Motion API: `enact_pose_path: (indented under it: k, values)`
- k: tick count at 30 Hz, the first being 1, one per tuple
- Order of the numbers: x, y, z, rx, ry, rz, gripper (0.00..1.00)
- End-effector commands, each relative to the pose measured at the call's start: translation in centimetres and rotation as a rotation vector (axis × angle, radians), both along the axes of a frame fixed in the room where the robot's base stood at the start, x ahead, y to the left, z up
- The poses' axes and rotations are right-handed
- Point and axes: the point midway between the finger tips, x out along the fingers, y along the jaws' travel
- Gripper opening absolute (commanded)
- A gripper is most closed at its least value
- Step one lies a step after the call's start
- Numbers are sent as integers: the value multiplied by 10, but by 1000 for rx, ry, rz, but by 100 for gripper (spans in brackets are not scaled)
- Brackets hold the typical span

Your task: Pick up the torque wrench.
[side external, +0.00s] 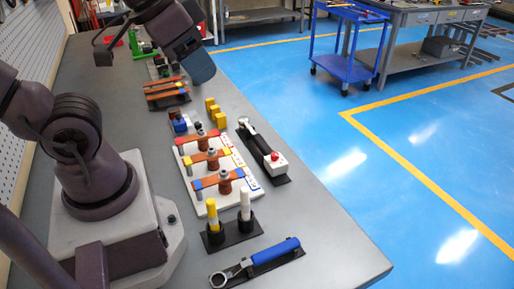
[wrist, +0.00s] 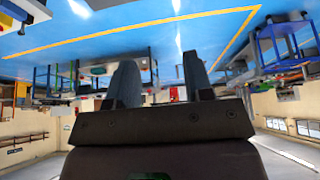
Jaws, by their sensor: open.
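The torque wrench (side external: 262,260) lies on a dark holder at the near end of the grey bench in the side external view. It has a blue handle pointing right and a metal ring head at the left. My gripper (side external: 200,69) is high over the far part of the bench, well away from the wrench. In the wrist view my gripper (wrist: 160,64) shows two spread fingers with nothing between them. The wrench is not visible in the wrist view.
A yellow and a white marker (side external: 245,205) stand upright beside the wrench. Behind them is a white board (side external: 224,206) with copper bars. A tool with a red button (side external: 275,158) lies right of the board. The bench's near right corner (side external: 360,262) is clear.

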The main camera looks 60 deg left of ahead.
Motion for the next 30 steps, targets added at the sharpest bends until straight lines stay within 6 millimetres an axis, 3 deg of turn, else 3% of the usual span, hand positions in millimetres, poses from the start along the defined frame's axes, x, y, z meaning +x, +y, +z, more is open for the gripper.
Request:
enact_pose_path:
  k: [13, 15, 23, 30]
  values:
    - [0, 0, 0, 0, 0, 0, 47]
    - [0, 0, 0, 0, 0, 0, 57]
    - [0, 0, 0, 0, 0, 2, 57]
    - [15, 13, -27, -10, 155, 64, 57]
